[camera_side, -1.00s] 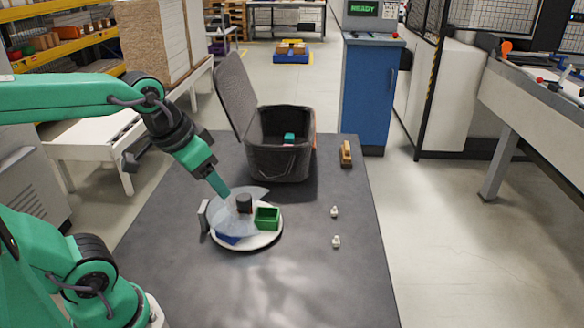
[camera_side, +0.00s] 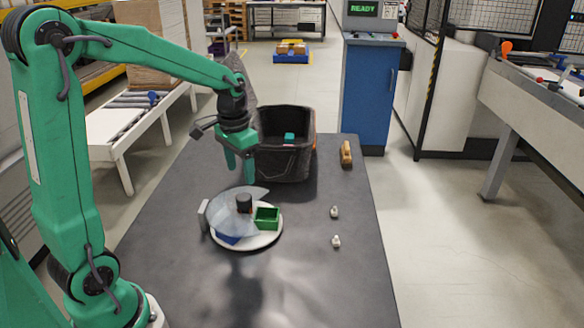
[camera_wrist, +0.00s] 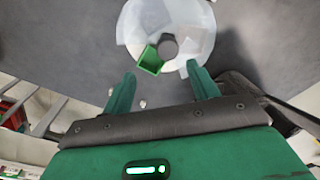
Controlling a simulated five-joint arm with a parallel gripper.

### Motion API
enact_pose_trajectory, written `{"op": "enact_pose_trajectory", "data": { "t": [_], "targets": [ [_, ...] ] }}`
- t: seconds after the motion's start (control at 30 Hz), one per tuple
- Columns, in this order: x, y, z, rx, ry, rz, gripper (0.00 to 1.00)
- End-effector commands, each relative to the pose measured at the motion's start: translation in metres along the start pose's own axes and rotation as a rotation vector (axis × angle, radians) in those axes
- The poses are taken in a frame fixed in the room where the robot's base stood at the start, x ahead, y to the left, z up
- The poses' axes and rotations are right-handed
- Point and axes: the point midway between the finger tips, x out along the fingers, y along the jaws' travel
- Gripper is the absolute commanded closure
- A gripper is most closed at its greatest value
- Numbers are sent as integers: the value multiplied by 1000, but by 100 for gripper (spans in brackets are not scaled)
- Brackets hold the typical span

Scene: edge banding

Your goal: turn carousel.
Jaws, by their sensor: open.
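The carousel (camera_side: 264,239) is a round white turntable on the dark table. It carries a black knob (camera_side: 244,204) at its centre, a green bin (camera_side: 267,218) on its right side and a blue bin (camera_side: 228,239) at the front left. A clear cover (camera_side: 222,216) spans part of it, with a grey upright piece (camera_side: 203,216) at the left edge. My gripper (camera_side: 239,180) is open and empty, pointing down above the carousel's far side. In the wrist view, my gripper's fingers (camera_wrist: 161,72) are spread apart, with the green bin (camera_wrist: 151,61) and knob (camera_wrist: 167,46) beyond them.
A black lidded container (camera_side: 283,162) stands open behind the carousel, with a teal item (camera_side: 289,138) inside. An orange-brown block (camera_side: 346,153) and two small pale pieces (camera_side: 334,211) lie to the right. The table front is clear.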

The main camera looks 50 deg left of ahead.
Motion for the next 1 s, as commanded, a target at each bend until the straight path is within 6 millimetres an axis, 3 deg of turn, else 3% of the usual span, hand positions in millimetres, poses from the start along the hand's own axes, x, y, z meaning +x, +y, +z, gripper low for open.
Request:
{"op": "enact_pose_trajectory", "data": {
  "t": [0.2,0.67,1.0],
  "targets": [
    [16,-13,-9,0,-40,11,41],
    [27,-14,-10,1,-45,13,41],
    [66,-13,-7,1,-48,13,41]
  ]
}}
